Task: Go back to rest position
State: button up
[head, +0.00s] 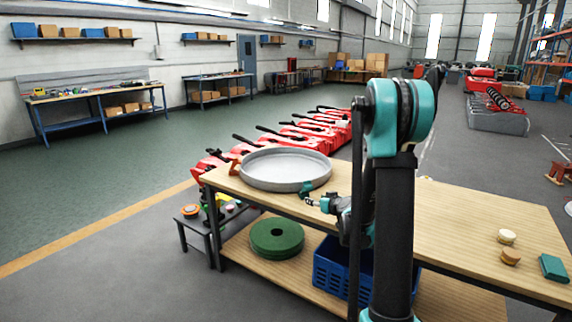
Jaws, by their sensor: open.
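My gripper (309,196) shows small at the left of my arm, pointing left above the wooden workbench (462,215). It is open, and I see nothing held in it. It is in front of the near right edge of a large round grey tray (285,168) on the bench's left end. I cannot tell whether gripper and tray touch. My teal and black arm stands upright in front of the bench and hides part of it.
Green round pads (276,238) and a blue crate (330,268) are on the lower shelf. Two small round pieces (506,237) and a green block (553,268) lie at the bench's right. A low side table (194,226) stands left. Red machines (318,135) line up behind.

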jog(key=s+a+f+g+h, duration=0.1)
jog(key=s+a+g, duration=0.15)
jog(key=s, duration=0.75)
jog(key=s+a+g, duration=0.1)
jog(key=s+g, duration=0.2)
jog(key=s, duration=0.6)
jog(key=s+d+f+m+g+h, duration=0.1)
jog(key=s+d+f+g, duration=0.1)
jog(key=s, duration=0.7)
jog(key=s+d+f+m+g+h, duration=0.1)
jog(key=s+d+f+m+h, duration=0.1)
jog(key=s, duration=0.8)
jog(key=shift+s+d+f+g, duration=0.25)
jog(key=shift+d+f+g, duration=0.15)
jog(key=shift+d, duration=0.2)
